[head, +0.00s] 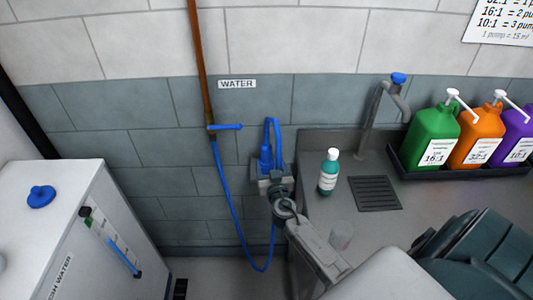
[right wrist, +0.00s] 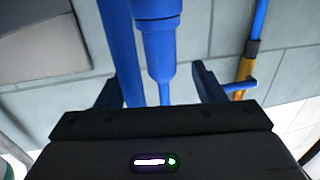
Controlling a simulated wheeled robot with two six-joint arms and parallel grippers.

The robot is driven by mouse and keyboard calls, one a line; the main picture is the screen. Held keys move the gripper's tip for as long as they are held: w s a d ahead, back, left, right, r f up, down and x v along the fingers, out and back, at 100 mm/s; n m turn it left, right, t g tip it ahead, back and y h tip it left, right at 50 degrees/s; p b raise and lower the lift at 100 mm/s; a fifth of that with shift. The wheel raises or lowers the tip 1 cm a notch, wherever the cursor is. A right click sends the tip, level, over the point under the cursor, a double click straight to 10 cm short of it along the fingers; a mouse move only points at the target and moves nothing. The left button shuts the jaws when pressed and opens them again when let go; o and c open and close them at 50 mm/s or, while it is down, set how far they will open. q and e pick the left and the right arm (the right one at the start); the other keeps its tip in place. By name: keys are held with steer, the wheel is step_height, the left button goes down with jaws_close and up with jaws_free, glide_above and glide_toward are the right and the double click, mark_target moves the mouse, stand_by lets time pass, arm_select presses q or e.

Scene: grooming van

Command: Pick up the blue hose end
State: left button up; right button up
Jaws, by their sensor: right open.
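The blue hose end (head: 265,157) is by the grey tiled wall, just left of the sink counter, with a loop of hose above it. In the right wrist view the thick blue hose end (right wrist: 157,45) tapers toward my palm. My right gripper (head: 271,174) is at the hose end. Its jaws (right wrist: 160,90) are open, one finger to each side of the tapered tip, with gaps visible. A length of blue hose (right wrist: 120,50) runs close by the left finger; whether they touch is unclear. My left gripper is not in view.
The blue hose (head: 233,217) hangs from a brown pipe (head: 201,60) with a blue valve handle (head: 226,127). A faucet (head: 374,110), pump jugs (head: 432,135) and a white tank (head: 75,215) flank the space.

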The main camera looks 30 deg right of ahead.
mark_target(267, 155)
steer(key=shift+w+d, duration=0.25)
steer(key=shift+w, duration=0.3)
steer(key=shift+w+d+f, duration=0.1)
steer(key=shift+w+d, duration=0.05)
steer(key=shift+w, duration=0.1)
steer(key=shift+w+d+p, duration=0.2)
steer(key=shift+w+p, duration=0.15)
steer(key=shift+p, duration=0.05)
steer(key=x, duration=0.1)
steer(key=p+x, duration=0.2)
steer(key=shift+w+r, duration=0.3)
steer(key=shift+w, duration=0.1)
steer(key=shift+w+d+f, duration=0.15)
steer(key=shift+w, duration=0.2)
steer(key=c, duration=1.2)
